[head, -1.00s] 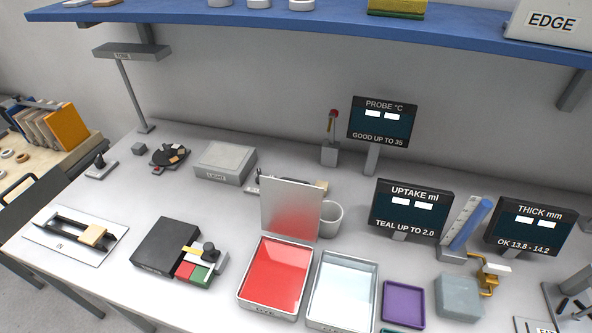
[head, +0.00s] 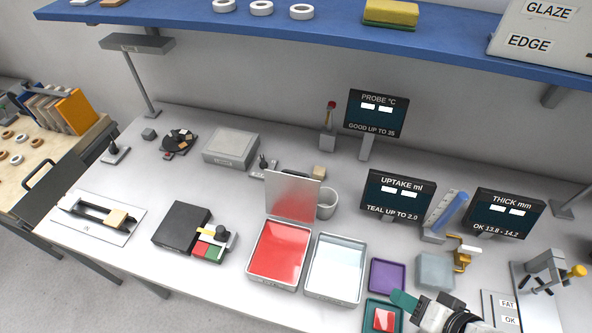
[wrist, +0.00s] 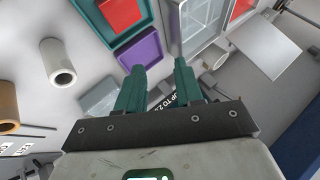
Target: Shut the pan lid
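The pan (head: 278,253) is a pale tray with a glossy red inside, standing on the bench. Its lid (head: 293,197) is a flat grey plate standing upright along the pan's back edge, so the pan is open. In the wrist view the lid (wrist: 265,45) is at the upper right, beside a corner of the red pan (wrist: 240,8). My gripper (wrist: 159,68) has two teal fingers, apart with nothing between them. In the head view my gripper (head: 405,302) is at the lower right, near the teal tray and well right of the pan.
A pale-filled tray (head: 335,268) stands right of the pan. Farther right are a purple tray (head: 387,276) and a teal tray (head: 373,315) with a red piece. A grey cup (head: 327,205) stands close right of the lid. A dark box (head: 181,229) is left of the pan.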

